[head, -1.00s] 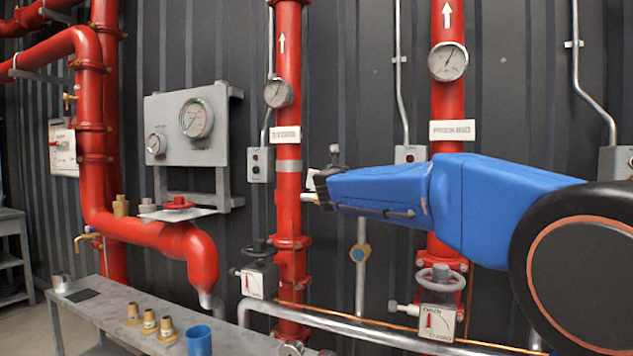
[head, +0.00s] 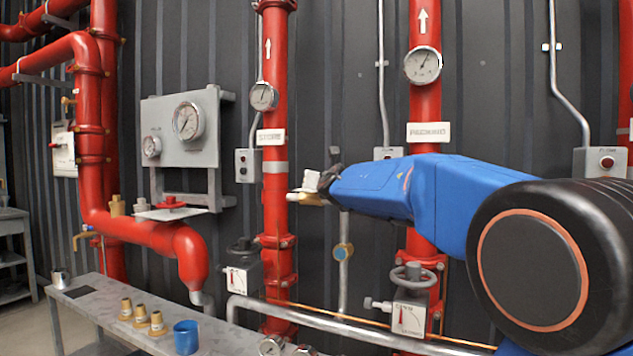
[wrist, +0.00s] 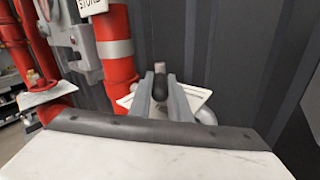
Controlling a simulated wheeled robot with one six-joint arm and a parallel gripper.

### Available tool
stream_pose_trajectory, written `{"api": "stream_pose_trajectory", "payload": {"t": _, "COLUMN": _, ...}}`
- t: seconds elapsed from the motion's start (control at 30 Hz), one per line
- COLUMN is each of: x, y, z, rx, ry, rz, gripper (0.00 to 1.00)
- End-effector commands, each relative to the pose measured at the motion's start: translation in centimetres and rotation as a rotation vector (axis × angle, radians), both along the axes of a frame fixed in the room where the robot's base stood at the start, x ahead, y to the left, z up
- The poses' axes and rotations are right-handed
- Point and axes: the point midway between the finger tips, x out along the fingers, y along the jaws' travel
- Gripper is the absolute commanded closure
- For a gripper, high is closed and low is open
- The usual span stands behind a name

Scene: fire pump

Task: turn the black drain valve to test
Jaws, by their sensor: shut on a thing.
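My gripper (head: 326,182) is at the end of my blue arm, just right of the middle red pipe (head: 275,210). In the wrist view its two grey fingers (wrist: 163,98) are closed around the black drain valve handle (wrist: 160,86). A white plate (wrist: 193,97) sits behind the fingers; it also shows in the head view (head: 311,180), beside the gripper. A brass fitting (head: 308,197) sticks out below it, by the pipe. In the head view the arm and gripper hide most of the valve, and I cannot read the plate's markings.
A right red pipe (head: 424,105) with a gauge (head: 423,66) stands behind my arm. Two handwheel valves (head: 243,250) (head: 412,275) sit low on the pipes. A grey bench (head: 95,310) with brass nozzles and a blue cup (head: 186,337) is at lower left.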

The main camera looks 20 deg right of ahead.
Motion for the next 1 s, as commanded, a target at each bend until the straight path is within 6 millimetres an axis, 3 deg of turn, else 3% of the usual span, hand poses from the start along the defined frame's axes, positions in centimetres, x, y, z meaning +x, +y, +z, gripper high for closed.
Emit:
{"api": "stream_pose_trajectory", "payload": {"t": 0.4, "x": -0.1, "y": 0.0, "z": -0.2, "rx": 0.002, "ry": 0.004, "rz": 0.002, "gripper": 1.0}}
{"api": "stream_pose_trajectory", "payload": {"t": 0.43, "x": -0.1, "y": 0.0, "z": -0.2, "rx": 0.001, "ry": 0.005, "rz": 0.002, "gripper": 0.76}}
{"api": "stream_pose_trajectory", "payload": {"t": 0.5, "x": -0.1, "y": 0.0, "z": -0.2, "rx": 0.001, "ry": 0.005, "rz": 0.002, "gripper": 0.64}}
{"api": "stream_pose_trajectory", "payload": {"t": 0.83, "x": -0.3, "y": 0.0, "z": -0.2, "rx": 0.001, "ry": 0.004, "rz": 0.001, "gripper": 0.64}}
{"api": "stream_pose_trajectory", "payload": {"t": 1.0, "x": -1.7, "y": 0.3, "z": -0.1, "rx": 0.002, "ry": 0.001, "rz": 0.001, "gripper": 0.64}}
